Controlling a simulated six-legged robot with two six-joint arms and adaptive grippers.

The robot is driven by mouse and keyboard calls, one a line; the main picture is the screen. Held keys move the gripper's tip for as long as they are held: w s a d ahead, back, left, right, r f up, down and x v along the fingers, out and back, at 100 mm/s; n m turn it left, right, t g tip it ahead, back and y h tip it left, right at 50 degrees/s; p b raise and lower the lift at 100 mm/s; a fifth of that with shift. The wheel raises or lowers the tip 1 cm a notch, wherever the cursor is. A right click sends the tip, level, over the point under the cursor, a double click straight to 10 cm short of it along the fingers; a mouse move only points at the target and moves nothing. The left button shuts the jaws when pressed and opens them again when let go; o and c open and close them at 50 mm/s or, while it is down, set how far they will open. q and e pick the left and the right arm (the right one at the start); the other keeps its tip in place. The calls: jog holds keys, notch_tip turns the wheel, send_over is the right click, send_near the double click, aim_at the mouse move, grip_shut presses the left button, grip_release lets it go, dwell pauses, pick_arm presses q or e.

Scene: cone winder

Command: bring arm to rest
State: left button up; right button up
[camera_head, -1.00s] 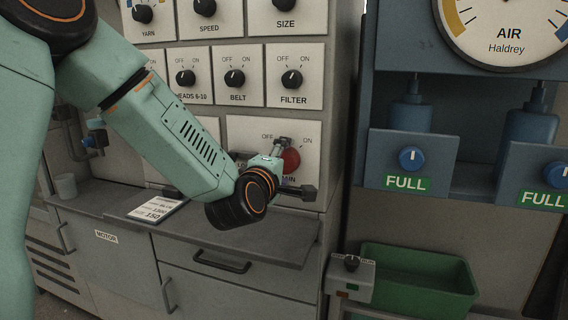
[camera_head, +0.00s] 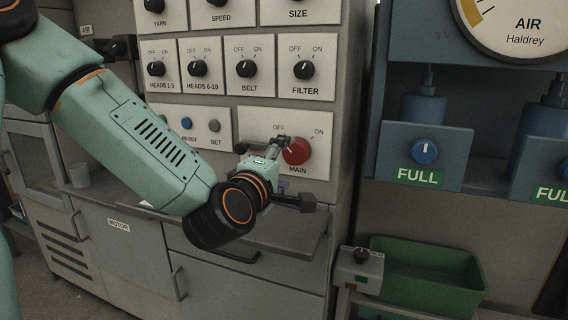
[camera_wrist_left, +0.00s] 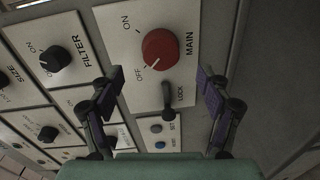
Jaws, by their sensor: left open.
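My left arm comes in from the left in the head view. Its gripper (camera_head: 290,172) is in front of the panel, beside the red MAIN knob (camera_head: 297,151). In the left wrist view the left gripper (camera_wrist_left: 162,88) has its two fingers spread wide with nothing between them gripped. The red MAIN knob shows there too (camera_wrist_left: 167,50), beyond the fingertips, with its mark toward OFF. A dark LOCK lever (camera_wrist_left: 168,95) sits below it, seen between the fingers and apart from them. My right gripper is not in view.
Black selector knobs such as FILTER (camera_head: 304,69) and BELT (camera_head: 247,68) line the panel. A grey shelf (camera_head: 285,240) juts out below the gripper. A green bin (camera_head: 428,275) stands at lower right, beside a small switch box (camera_head: 360,268).

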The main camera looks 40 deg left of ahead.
aim_at(296, 154)
pick_arm(q)
jog(key=shift+w, duration=0.1)
jog(key=x, duration=0.7)
jog(key=shift+w, duration=0.25)
jog(key=shift+s+m, duration=0.1)
jog(key=shift+m, duration=0.3)
jog(key=shift+n, duration=0.3)
